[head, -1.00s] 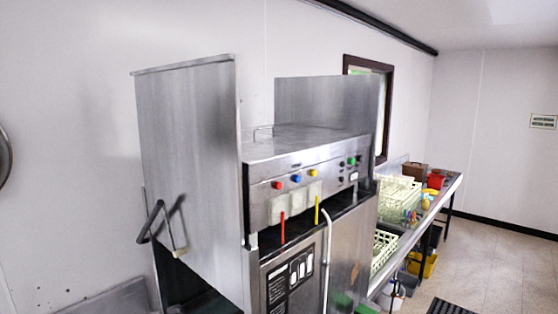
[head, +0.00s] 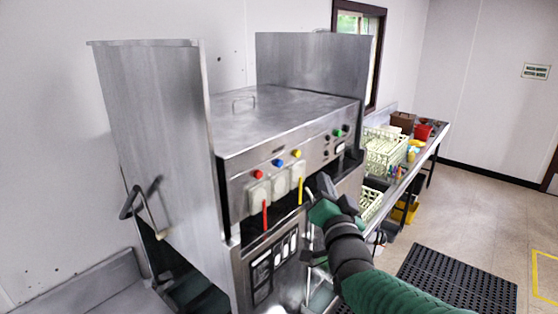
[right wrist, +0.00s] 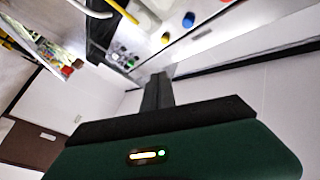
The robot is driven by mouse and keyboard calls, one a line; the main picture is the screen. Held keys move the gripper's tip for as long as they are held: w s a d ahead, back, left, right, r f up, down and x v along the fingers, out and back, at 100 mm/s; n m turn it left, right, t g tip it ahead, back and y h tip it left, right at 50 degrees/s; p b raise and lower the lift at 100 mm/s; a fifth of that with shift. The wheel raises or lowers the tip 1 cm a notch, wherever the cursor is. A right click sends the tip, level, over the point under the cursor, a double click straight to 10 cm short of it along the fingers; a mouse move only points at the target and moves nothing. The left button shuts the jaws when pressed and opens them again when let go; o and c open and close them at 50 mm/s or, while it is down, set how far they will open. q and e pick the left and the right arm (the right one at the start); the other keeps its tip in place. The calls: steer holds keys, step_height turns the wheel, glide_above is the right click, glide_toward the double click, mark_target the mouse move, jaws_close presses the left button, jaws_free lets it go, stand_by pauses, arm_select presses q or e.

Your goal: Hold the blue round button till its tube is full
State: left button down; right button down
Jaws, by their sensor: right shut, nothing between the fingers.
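The blue round button (head: 278,163) is on the sloped steel front panel of the machine, between a red button (head: 258,174) and a yellow button (head: 296,153). Below the panel stand a red upright tube (head: 265,216) and a yellow one (head: 300,190); I cannot make out a blue column between them. My right gripper (head: 325,186) is shut and empty, right of and below the blue button, apart from it. In the right wrist view the blue button (right wrist: 189,19) shows at the top, beyond the shut fingers (right wrist: 158,80). My left gripper is not in view.
Pale blocks (head: 280,184) sit under the buttons. A green button (head: 338,133) and dark knobs are farther right on the panel. A steel side panel (head: 160,140) with a handle stands at left. A counter with a dish rack (head: 386,150) is at right; a black mat (head: 460,280) lies on the floor.

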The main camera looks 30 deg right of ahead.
mark_target(279, 163)
steer(key=shift+w+a+p, duration=0.35)
steer(key=shift+w+a, duration=0.3)
steer(key=shift+w, duration=0.75)
steer(key=shift+w+a+p, duration=0.3)
steer(key=shift+w+a, duration=0.35)
steer(key=shift+w, duration=0.75)
steer(key=shift+w+a+p, duration=0.35)
steer(key=shift+w+a, duration=0.3)
steer(key=shift+w, duration=0.75)
steer(key=shift+d, duration=0.25)
steer(key=shift+a, duration=0.15)
steer(key=shift+w+a, duration=0.15)
steer(key=shift+w, duration=0.15)
